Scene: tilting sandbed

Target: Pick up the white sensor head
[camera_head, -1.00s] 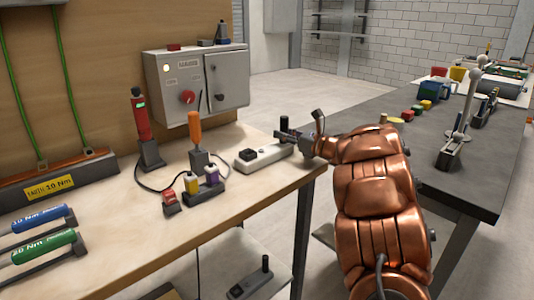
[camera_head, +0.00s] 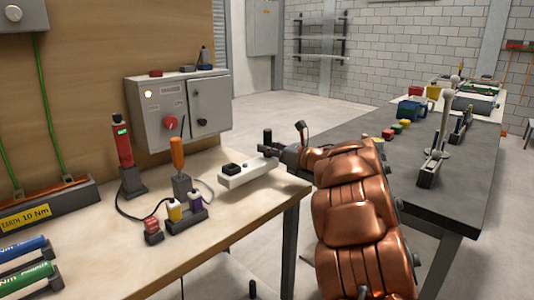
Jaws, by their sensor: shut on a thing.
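The white sensor head (camera_head: 249,179) is a long, low white block with a black square part on top near its left end. It is over the right end of the wooden workbench, roughly level. My gripper (camera_head: 269,151) is at its right, far end, beside a black upright post (camera_head: 267,136), and is shut on it. The fingertips are small and partly hidden, so the exact contact does not show. Whether there is a gap beneath the block is hard to tell.
The workbench (camera_head: 240,226) holds an orange-handled tool (camera_head: 178,155), a red tool (camera_head: 122,140) and small coloured parts left of the block. A grey control box (camera_head: 180,107) stands behind. A dark table (camera_head: 450,190) with a white ball-topped stand (camera_head: 446,110) is right.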

